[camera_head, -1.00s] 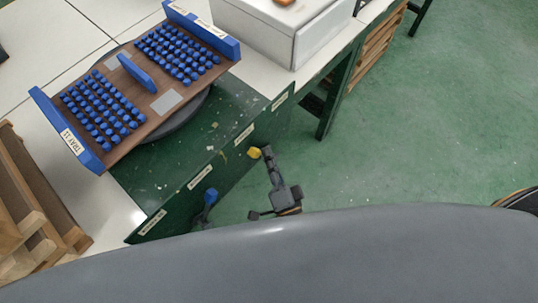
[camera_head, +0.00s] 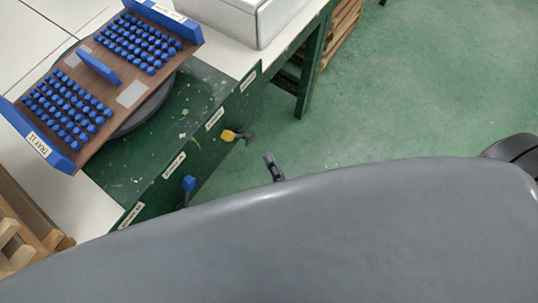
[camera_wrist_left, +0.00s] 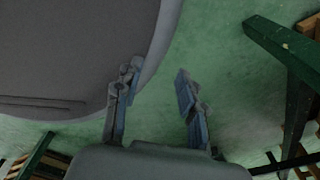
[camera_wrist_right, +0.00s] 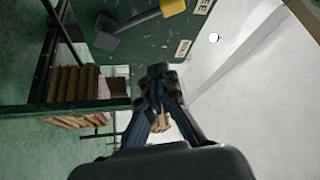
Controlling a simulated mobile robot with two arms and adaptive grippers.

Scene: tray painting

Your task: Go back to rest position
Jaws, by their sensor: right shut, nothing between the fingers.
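My right gripper (camera_head: 274,166) shows only as a small dark tip beyond my grey body's edge in the head view. In the right wrist view its fingers (camera_wrist_right: 157,72) are together with nothing between them. My left gripper (camera_wrist_left: 158,88) is hidden in the head view. In its wrist view its fingers are apart and empty, over green floor beside my grey body. A yellow-ended dark tool (camera_head: 230,135) hangs at the green bench front, apart from the right gripper. It also shows in the right wrist view (camera_wrist_right: 172,7).
A brown tray with blue ends (camera_head: 50,150) holds several blue pieces on the bench. A blue-ended tool (camera_head: 189,183) is at the bench front. A white box (camera_head: 240,25) stands behind. Wooden crates (camera_head: 40,222) are at left. Green floor (camera_head: 400,90) is clear at right.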

